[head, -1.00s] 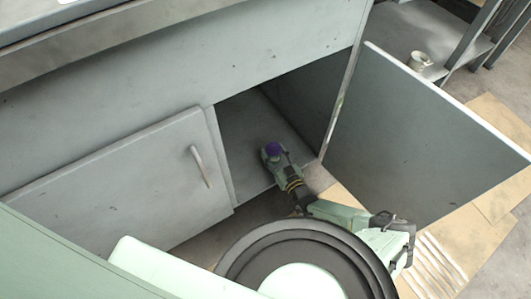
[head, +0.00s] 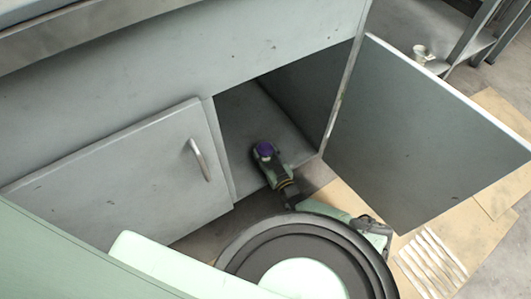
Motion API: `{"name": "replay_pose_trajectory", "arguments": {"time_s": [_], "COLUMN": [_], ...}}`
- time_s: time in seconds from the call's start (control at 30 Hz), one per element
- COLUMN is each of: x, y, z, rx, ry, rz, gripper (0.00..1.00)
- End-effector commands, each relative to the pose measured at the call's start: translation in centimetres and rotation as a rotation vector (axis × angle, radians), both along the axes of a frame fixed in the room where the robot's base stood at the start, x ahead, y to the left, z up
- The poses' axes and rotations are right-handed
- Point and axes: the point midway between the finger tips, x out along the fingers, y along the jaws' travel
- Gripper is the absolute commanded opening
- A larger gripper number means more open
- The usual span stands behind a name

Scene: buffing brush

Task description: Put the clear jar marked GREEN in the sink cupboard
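The sink cupboard (head: 245,128) is open on its right side, with its grey floor showing. My gripper (head: 266,155) is at the end of my arm, reaching through the opening, over the front part of that floor. No clear jar and no GREEN marking can be made out.
The right cupboard door (head: 420,130) stands wide open. The left door (head: 130,180) is shut, with a metal handle (head: 200,160). A small whitish cup (head: 422,54) is on a shelf behind the open door. Flat cardboard (head: 455,235) lies on the floor at right.

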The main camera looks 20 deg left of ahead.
Motion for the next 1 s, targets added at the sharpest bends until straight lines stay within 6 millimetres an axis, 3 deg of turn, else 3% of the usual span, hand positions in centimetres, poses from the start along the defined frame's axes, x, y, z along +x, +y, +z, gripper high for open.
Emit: {"name": "replay_pose_trajectory", "arguments": {"time_s": [0.3, 0.7, 1.0], "x": [0.0, 0.0, -4.1], "y": [0.0, 0.0, -4.8], "z": [0.0, 0.7, 0.4], "rx": [-0.001, 0.0, -0.003], "ry": [0.001, 0.0, 0.0], "rz": [0.0, -0.001, -0.001], "gripper": [0.7, 0.7, 0.7]}}
